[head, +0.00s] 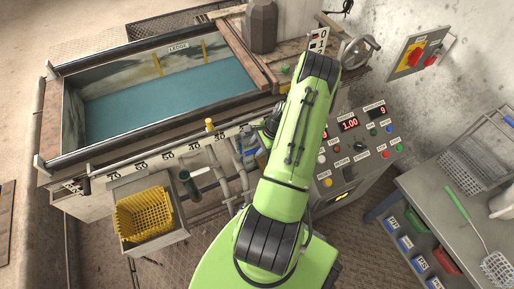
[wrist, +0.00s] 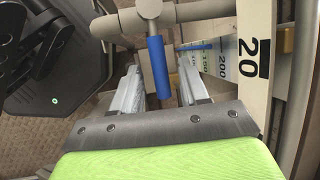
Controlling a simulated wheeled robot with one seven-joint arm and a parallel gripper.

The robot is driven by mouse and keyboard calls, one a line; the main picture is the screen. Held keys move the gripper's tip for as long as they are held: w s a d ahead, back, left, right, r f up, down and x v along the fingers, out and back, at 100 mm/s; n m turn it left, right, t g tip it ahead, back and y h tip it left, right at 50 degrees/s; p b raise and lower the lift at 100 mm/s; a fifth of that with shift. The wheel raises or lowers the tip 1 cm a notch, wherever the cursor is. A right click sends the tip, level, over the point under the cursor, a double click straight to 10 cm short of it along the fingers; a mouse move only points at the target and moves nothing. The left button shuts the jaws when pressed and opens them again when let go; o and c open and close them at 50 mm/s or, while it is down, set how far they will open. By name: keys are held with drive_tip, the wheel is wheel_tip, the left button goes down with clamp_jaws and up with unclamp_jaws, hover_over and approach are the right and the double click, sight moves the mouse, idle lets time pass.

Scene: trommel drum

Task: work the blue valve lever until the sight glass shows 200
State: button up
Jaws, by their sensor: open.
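The blue valve lever (wrist: 158,66) hangs from a grey pipe fitting (wrist: 150,10) in the wrist view. My gripper (wrist: 162,82) is open, with one finger on each side of the lever's blue handle and gaps showing at both sides. A scale with printed marks 150 and 200 (wrist: 222,65) stands just right of the lever, with a blue bar (wrist: 195,47) by its upper end. I cannot read a level against it. In the head view my arm hides most of the gripper; the pipes (head: 225,170) show beside it, below the tank.
A tank (head: 170,95) of blue-green water lies behind. A scale board marked 20 (wrist: 252,60) runs close to my gripper's right. A yellow basket (head: 143,213) stands at left. A control panel (head: 350,150) and a side table (head: 430,200) are at right.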

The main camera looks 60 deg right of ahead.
clamp_jaws()
drive_tip(key=shift+s, duration=0.1)
idle(0.3)
drive_tip(key=shift+s+a+m+t+h+p, duration=0.15)
drive_tip(key=shift+s+a+m+h+p, duration=0.4)
drive_tip(key=shift+m, duration=0.55)
drive_tip(key=shift+s+a+m+t+h+p, duration=0.1)
drive_tip(key=shift+s+a+m+h+p, duration=0.2)
drive_tip(key=shift+a+m+p, duration=0.6)
drive_tip(key=shift+s+a+m+t+h+p, duration=0.2)
drive_tip(key=shift+s+m+h+p, duration=0.25)
drive_tip(key=shift+m, duration=0.85)
unclamp_jaws()
drive_tip(key=shift+r, duration=0.1)
